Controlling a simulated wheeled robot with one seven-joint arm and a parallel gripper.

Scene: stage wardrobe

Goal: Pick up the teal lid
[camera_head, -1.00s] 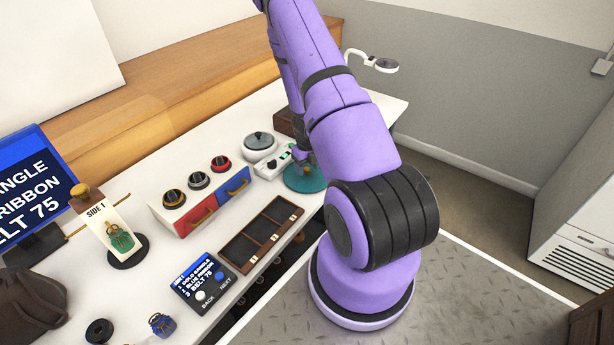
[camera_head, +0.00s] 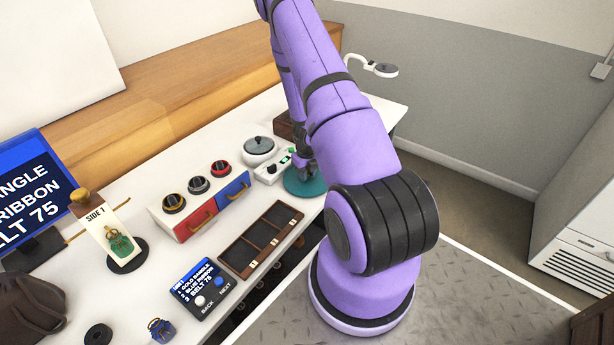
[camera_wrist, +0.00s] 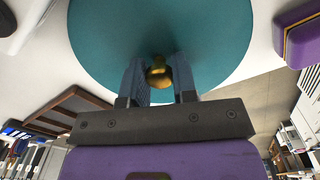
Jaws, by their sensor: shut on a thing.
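The teal lid (camera_head: 303,184) is a round disc at the right part of the white table in the head view, partly hidden by my arm. My gripper (camera_wrist: 160,80) is shut on the knob, one finger on each side. In the head view my gripper (camera_head: 303,168) is small and mostly hidden behind my arm. I cannot tell whether the lid touches the table.
Left of the lid are a white device (camera_head: 272,170), a round grey-lidded pot (camera_head: 259,150) and a red-and-blue drawer box (camera_head: 213,209). A brown compartment tray (camera_head: 240,255) lies nearer the front edge. A lamp (camera_head: 384,69) stands behind. The table's right end is mostly bare.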

